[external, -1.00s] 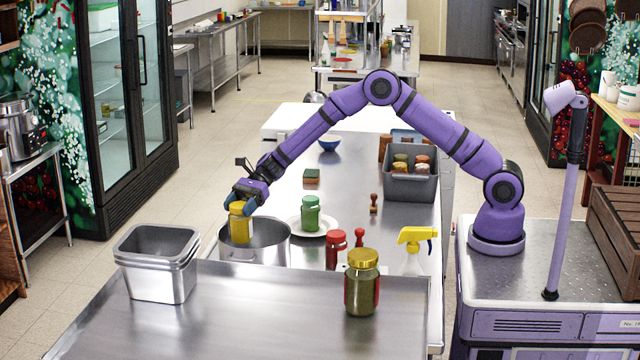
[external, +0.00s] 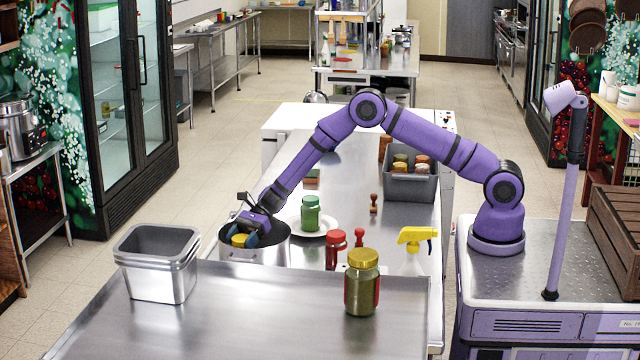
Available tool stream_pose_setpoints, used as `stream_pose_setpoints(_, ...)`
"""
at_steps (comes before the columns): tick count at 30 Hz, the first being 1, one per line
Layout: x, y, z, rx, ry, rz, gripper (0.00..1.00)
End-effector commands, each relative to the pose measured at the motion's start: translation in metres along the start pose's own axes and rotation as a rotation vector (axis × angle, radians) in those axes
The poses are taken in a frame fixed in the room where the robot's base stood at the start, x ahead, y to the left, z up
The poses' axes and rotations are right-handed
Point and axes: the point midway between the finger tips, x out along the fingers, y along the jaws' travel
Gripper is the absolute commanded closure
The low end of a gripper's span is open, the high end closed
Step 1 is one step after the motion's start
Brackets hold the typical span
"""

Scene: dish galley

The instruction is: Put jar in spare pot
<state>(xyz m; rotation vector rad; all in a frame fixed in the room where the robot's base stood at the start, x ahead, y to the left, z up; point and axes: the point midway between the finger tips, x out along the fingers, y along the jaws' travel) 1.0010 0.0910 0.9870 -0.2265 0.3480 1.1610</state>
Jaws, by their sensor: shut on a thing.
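A yellow jar (external: 239,240) is down inside a round steel pot (external: 262,255); only its lid area shows above the near rim. My gripper (external: 247,238) reaches down into the pot's mouth and is shut on this jar. The lower part of the jar is hidden by the pot wall, so I cannot tell if it touches the bottom. A green jar (external: 311,215) stands upright on a white plate (external: 327,229) right of the pot. A larger jar with a yellow lid (external: 362,283) stands on the nearer steel surface.
Stacked steel pans (external: 160,268) stand at the front left. A red shaker (external: 336,249) and a yellow-headed spray bottle (external: 415,245) stand right of the plate. A grey bin (external: 410,186) with several jars is further back. The near steel surface is mostly clear.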

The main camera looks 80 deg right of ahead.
Motion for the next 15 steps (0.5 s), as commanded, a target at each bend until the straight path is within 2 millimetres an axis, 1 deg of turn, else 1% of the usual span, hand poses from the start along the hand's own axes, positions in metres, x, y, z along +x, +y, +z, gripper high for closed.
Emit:
stream_pose_setpoints(8, 0.0003, -0.0003, -0.0004, -0.001, -0.001, 0.000, 1.00)
stream_pose_setpoints(9, 0.0006, -0.0001, -0.0018, -0.001, 0.000, 0.000, 0.36)
stream_pose_setpoints(11, 0.0006, 0.0000, -0.0015, -0.001, 0.000, 0.000, 0.22)
stream_pose_setpoints(12, 0.0006, 0.0000, -0.0014, -0.001, 0.000, 0.000, 0.13)
stream_pose_setpoints(15, 0.0006, 0.0001, -0.0013, -0.001, 0.000, 0.000, 0.12)
